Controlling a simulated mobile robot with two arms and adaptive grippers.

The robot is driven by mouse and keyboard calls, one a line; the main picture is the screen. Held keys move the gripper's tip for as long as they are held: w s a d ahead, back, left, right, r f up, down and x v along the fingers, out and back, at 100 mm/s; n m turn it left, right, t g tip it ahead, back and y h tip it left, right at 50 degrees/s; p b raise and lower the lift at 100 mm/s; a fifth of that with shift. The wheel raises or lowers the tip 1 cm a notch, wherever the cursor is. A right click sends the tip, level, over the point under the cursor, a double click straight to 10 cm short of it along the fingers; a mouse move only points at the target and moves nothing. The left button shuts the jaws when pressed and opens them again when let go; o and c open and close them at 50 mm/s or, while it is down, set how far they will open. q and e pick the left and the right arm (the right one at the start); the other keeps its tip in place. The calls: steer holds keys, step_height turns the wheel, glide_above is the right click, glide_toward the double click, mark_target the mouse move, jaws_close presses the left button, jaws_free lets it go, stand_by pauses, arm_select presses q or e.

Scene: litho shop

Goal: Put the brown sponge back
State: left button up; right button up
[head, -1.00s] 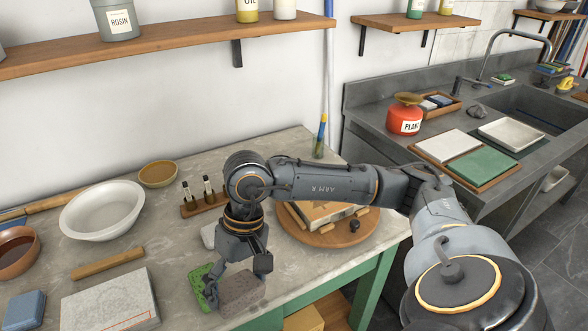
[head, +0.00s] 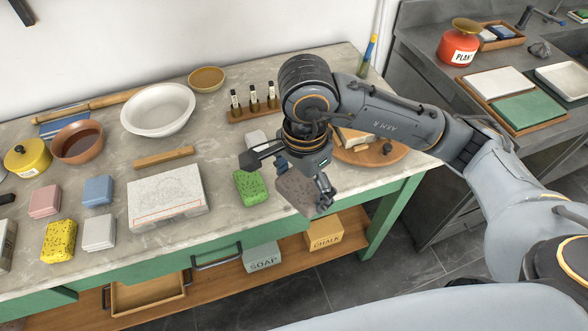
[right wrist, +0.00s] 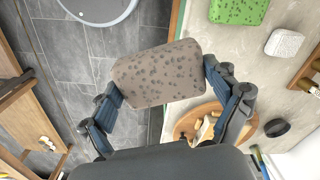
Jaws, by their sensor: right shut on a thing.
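The brown sponge (head: 296,191), grey-brown with dark pores, is held in my right gripper (head: 290,176). In the right wrist view the brown sponge (right wrist: 160,75) sits between the two fingers of my right gripper (right wrist: 163,97), which is shut on it. It is at the table's front edge, with floor tiles behind much of it in that view. A green sponge (head: 251,188) lies on the table just left of it, and it also shows in the right wrist view (right wrist: 238,10). My left gripper is not in view.
On the table (head: 225,220) are a yellow sponge (head: 59,241), pink (head: 45,201), blue (head: 98,191) and white (head: 99,232) blocks, and a stone slab (head: 167,196). A bottle rack (head: 254,112) and round wooden board (head: 375,157) stand near my right arm.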

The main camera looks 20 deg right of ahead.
steer(key=w+f+p, duration=0.1)
steer(key=w+f, duration=0.2)
steer(key=w, duration=0.1)
steer(key=w+d+f+p, duration=0.1)
steer(key=w+f, duration=0.2)
steer(key=w, duration=0.1)
steer(key=w+d+f+p, duration=0.1)
steer(key=w+f+p, duration=0.1)
steer(key=w+f, duration=0.1)
steer(key=shift+w+d, duration=0.25)
steer(key=shift+w, duration=0.65)
steer(key=shift+w+d+f, duration=0.1)
steer(key=shift+w+f, duration=0.25)
steer(key=shift+f, duration=0.1)
step_height(320, 180, down, 2)
steer(key=shift+f+p, duration=0.1)
steer(key=shift+p, duration=0.95)
steer(key=shift+f, duration=0.4)
